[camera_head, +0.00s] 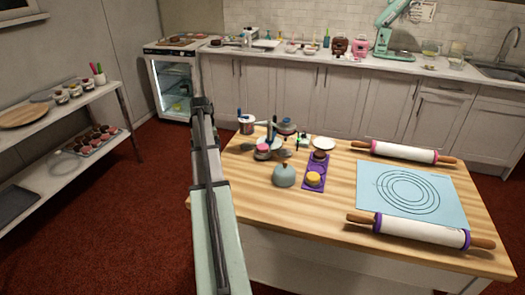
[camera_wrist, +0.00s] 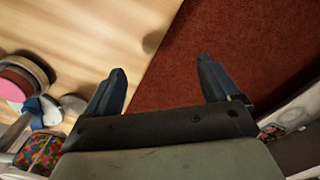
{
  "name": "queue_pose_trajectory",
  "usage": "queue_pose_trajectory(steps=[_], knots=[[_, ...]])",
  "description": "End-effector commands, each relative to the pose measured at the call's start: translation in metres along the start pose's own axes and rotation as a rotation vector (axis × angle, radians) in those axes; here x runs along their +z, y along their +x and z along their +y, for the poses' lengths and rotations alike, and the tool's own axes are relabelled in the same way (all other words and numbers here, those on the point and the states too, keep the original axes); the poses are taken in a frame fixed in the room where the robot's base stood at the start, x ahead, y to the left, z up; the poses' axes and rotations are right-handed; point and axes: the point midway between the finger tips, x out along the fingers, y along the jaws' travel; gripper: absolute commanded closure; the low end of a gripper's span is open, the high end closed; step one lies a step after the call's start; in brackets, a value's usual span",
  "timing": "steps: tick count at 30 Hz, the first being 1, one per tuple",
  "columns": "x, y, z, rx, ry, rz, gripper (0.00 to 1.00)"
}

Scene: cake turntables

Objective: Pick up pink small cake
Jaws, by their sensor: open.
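The pink small cake (camera_head: 263,149) sits on the wooden table's left part in the head view, among a cluster of small items. A pink round top, partly cut off, shows at the left edge of the wrist view (camera_wrist: 12,90), beside a brown round shape. I cannot tell for sure that it is the same cake. My gripper (camera_wrist: 161,72) is open and empty in the wrist view. Its fingers are over the table edge and the red floor, to the right of the pink item and apart from it. In the head view I cannot make out the fingers.
A purple tray (camera_head: 316,168) holds a yellow cake (camera_head: 313,179) and a dark brown cake (camera_head: 320,156). A blue-grey dome (camera_head: 284,176) stands left of it. A white plate (camera_head: 324,142) lies behind. Rolling pins (camera_head: 403,152) and a blue mat (camera_head: 440,193) cover the table's right side.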

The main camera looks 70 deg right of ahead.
Motion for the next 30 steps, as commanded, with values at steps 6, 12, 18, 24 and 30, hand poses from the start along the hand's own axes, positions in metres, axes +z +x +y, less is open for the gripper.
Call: queue_pose_trajectory(steps=[6,12,18,24,30], knots=[[-0.010,-0.050,0.111,0.001,0.121,0.002,0.11],[-0.003,-0.087,0.192,0.000,0.208,0.001,0.11],[0.007,-0.108,0.233,0.000,0.254,-0.001,0.11],[0.010,-0.098,0.241,-0.001,0.263,-0.003,0.11],[0.010,-0.064,0.240,0.000,0.262,-0.003,0.11]])
